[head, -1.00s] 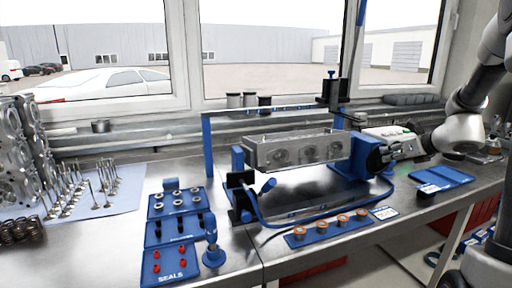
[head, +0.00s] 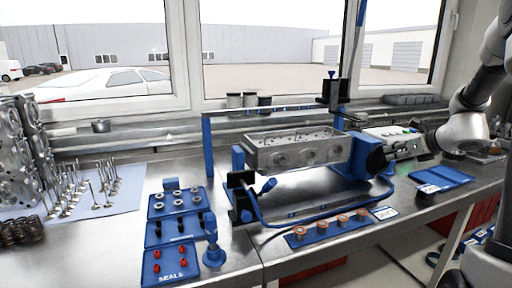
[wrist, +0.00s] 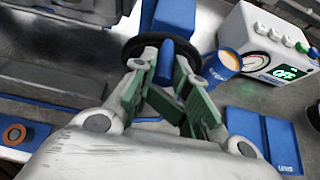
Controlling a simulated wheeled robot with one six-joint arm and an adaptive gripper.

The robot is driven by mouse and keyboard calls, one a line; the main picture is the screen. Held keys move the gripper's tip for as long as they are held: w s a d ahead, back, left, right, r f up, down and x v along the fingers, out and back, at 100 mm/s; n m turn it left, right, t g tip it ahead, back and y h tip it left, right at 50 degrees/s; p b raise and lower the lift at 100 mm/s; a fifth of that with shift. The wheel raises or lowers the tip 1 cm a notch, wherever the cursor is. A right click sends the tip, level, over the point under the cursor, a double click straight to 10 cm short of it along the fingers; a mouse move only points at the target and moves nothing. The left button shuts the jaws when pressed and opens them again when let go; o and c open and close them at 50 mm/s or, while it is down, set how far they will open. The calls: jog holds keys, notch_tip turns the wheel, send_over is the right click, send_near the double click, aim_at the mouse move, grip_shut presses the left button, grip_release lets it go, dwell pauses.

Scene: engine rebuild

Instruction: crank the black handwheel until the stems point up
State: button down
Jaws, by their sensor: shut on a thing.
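The grey cylinder head (head: 300,154) hangs in the blue stand (head: 238,162). Its top face, with several small dark details, shows along with its front face of round ports. Whether these details are stems is too small to tell. The black handwheel (head: 376,160) is at the right end of the stand, and its rim shows in the wrist view (wrist: 135,46). My gripper (head: 388,154) is at the wheel. In the wrist view its fingers (wrist: 166,68) are shut on the wheel's blue handle (wrist: 166,52). The fingers hide part of the handle and rim.
A grey-white box with a green-lit display (wrist: 286,72) stands right of the wheel. A blue tray (head: 440,178) lies in front of it. A blue strip with copper-coloured rings (head: 329,228) and a seals tray (head: 168,262) lie nearer. Loose valves (head: 100,190) stand at left.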

jog(key=shift+w+d+r, duration=0.1)
jog(key=shift+w+r, duration=0.15)
jog(key=shift+r, duration=0.25)
jog(key=shift+w+r, duration=0.2)
jog(key=shift+r, duration=0.25)
jog(key=shift+d, duration=0.1)
jog(key=v, duration=0.8)
jog(key=shift+s+f, duration=0.2)
jog(key=shift+f, duration=0.1)
jog(key=shift+d, duration=0.1)
